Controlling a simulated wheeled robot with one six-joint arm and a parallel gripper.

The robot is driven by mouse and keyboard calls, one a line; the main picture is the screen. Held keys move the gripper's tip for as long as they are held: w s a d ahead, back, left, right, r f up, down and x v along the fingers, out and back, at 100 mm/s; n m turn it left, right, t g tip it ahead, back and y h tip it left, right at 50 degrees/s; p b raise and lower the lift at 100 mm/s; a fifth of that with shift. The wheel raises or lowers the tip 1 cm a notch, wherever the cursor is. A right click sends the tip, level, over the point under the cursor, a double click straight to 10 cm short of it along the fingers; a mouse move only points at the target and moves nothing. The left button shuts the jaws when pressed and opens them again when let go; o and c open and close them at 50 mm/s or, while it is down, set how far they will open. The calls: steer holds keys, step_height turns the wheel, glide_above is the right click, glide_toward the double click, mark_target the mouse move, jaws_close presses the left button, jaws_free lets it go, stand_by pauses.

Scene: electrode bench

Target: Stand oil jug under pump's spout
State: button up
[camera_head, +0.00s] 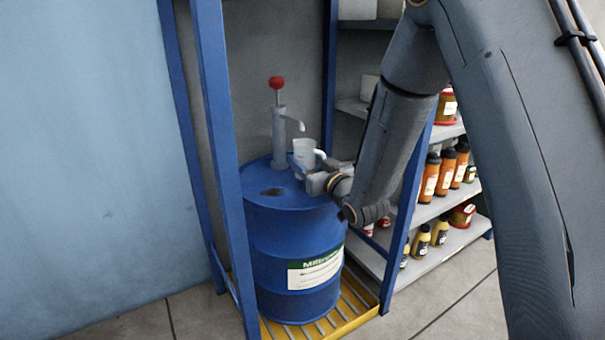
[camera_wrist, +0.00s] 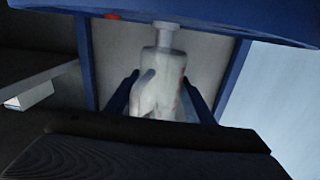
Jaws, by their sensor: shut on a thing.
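The oil jug (camera_head: 304,152) is a small pale, whitish vessel at the top of the blue drum (camera_head: 290,232). My gripper (camera_head: 308,176) is shut on the jug from the right. The pump (camera_head: 280,138) stands upright on the drum with a red knob, and its spout (camera_head: 296,122) bends out right and down. In the head view the jug's mouth appears just below the spout tip.
Blue rack posts (camera_head: 214,110) stand close to the left of the drum. Shelves (camera_head: 432,208) with several orange and yellow bottles are at the right. The drum stands on a yellow slatted pallet (camera_head: 352,308).

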steer(key=shift+w+a, duration=0.35)
steer(key=shift+w, duration=0.3)
steer(key=shift+f+b, duration=0.85)
steer(key=shift+f, duration=0.85)
steer(key=shift+f, duration=0.15)
steer(key=o, duration=1.1)
steer(key=shift+c, duration=0.2)
